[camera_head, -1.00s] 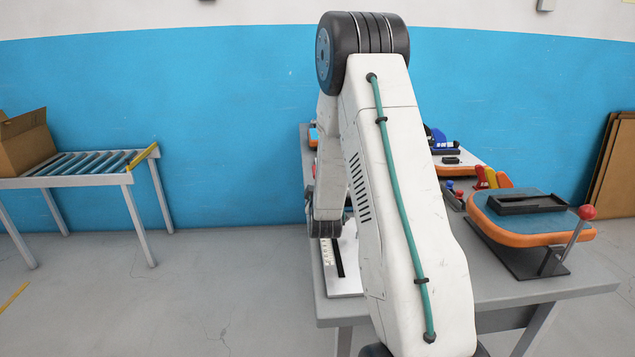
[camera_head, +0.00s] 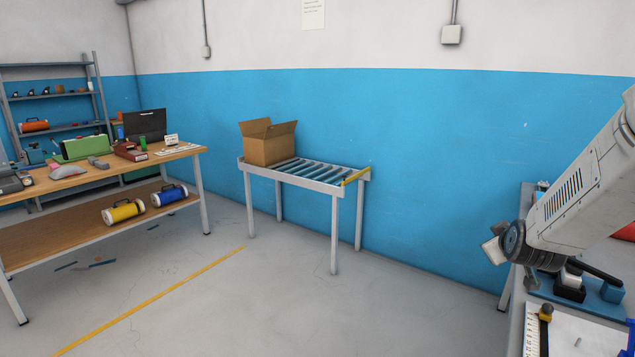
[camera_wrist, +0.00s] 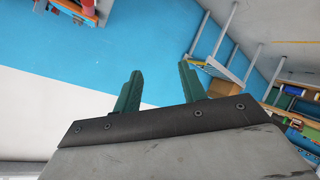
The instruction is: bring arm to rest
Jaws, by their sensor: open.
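My gripper (camera_wrist: 160,71) shows in the wrist view with two green fingers standing apart and nothing between them. Blue and white wall is behind them, and the picture is tilted. In the head view my white arm comes in from the right edge and slopes down left to a dark round joint above the right-hand table. I cannot make out the fingers in the head view.
A roller conveyor (camera_head: 351,186) carries an open cardboard box (camera_head: 269,149). A wooden workbench (camera_head: 60,232) with tools stands left, shelving (camera_head: 48,97) behind it. The grey table (camera_head: 512,318) at right holds a blue fixture (camera_head: 590,298).

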